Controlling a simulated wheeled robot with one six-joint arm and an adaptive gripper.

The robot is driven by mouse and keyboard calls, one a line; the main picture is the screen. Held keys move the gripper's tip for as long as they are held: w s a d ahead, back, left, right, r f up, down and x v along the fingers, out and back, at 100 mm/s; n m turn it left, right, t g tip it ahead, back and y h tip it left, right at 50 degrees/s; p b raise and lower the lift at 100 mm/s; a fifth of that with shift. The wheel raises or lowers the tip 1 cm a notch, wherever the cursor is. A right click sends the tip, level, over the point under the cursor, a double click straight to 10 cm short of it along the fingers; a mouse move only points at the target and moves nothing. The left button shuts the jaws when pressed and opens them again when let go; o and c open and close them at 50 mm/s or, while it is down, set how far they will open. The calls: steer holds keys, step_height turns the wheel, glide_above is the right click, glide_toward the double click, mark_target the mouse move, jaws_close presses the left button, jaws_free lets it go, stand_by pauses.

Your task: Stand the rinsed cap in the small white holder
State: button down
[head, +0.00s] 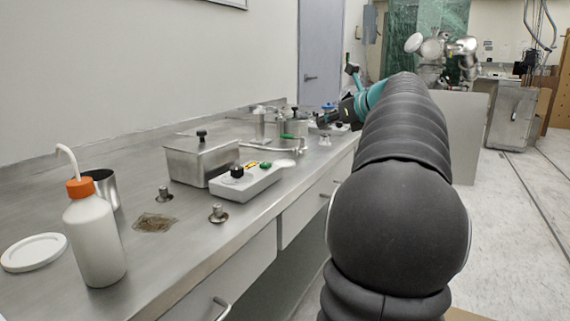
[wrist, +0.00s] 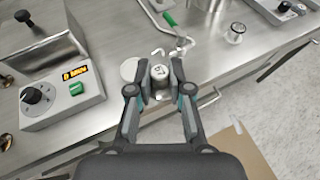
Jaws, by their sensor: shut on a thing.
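In the wrist view my gripper (wrist: 160,84) is shut on a small silvery metal piece (wrist: 160,72) with a paler round top, which looks like the cap. It is held above the counter near its front edge. A flat white round piece (wrist: 130,69) lies just left of my fingers, and a small white hooked piece (wrist: 157,53) shows just beyond them. I cannot tell which of these, if either, is the white holder. In the head view my gripper (head: 330,118) is small and far along the counter, and what it holds is too small to make out.
A control box (wrist: 62,95) with a knob and green button stands left. A white bottle (head: 95,240) and metal box (head: 200,160) stand on the nearer counter.

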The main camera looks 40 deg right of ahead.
glide_above(287, 165)
step_height(287, 165, down, 7)
steer(key=shift+d+r+b, duration=0.1)
steer(key=shift+b, duration=0.2)
steer(key=shift+w+f+b, duration=0.1)
steer(key=shift+f+b, duration=0.4)
steer(key=shift+f, duration=1.55)
steer(key=shift+f, duration=0.1)
steer(key=c, duration=1.1)
jaws_free()
steer(key=shift+s+r, duration=0.2)
steer(key=v, duration=1.1)
steer(key=shift+s, duration=0.3)
